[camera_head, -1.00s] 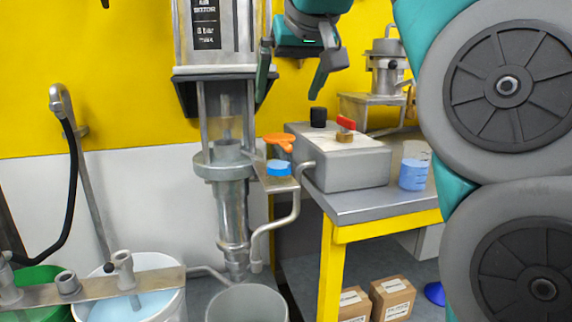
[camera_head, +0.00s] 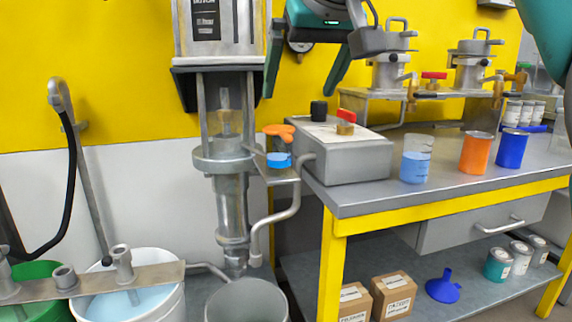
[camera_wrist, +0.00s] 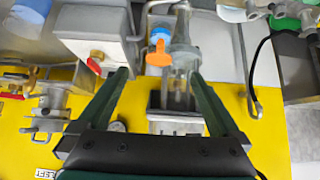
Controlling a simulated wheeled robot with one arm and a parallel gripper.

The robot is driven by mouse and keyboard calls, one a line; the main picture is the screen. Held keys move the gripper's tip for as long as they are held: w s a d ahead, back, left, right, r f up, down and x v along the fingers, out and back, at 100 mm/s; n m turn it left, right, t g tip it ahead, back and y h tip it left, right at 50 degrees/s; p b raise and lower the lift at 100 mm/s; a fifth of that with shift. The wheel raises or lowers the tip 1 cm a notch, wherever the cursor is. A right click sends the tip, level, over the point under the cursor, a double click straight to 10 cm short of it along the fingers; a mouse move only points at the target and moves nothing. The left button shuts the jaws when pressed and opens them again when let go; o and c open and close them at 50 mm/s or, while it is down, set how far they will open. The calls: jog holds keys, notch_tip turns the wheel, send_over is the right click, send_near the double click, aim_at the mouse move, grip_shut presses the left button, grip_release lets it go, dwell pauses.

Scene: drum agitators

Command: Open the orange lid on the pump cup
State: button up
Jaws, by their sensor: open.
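The orange lid (camera_head: 280,131) is a small flat flap beside the pump column (camera_head: 228,160), above a blue cap (camera_head: 279,160) on a metal bracket. In the wrist view the orange lid (camera_wrist: 158,54) appears between and just beyond my fingertips, with the blue cap (camera_wrist: 160,35) behind it. A clear cup section (camera_wrist: 180,60) of the pump shows to its right. My gripper (camera_head: 298,93) is open and empty, its fingers pointing down above the lid and apart from it. It also shows in the wrist view (camera_wrist: 160,72).
A grey box (camera_head: 345,165) with a red knob (camera_head: 347,117) stands on the table (camera_head: 440,190) close to the right. A blue-filled beaker (camera_head: 416,160) and orange and blue cups are farther right.

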aim_at(289, 136)
jog(key=f+b, duration=0.1)
jog(key=f, duration=0.1)
jog(key=w+f+b, duration=0.2)
jog(key=f, duration=0.1)
jog(key=shift+w+a+f, duration=0.2)
jog(key=shift+a+f, duration=0.1)
jog(key=shift+b+x, duration=0.45)
jog(key=shift+x, duration=1.95)
jog(key=shift+c, duration=0.2)
jog(key=c, duration=1.3)
jog(key=shift+r, duration=0.1)
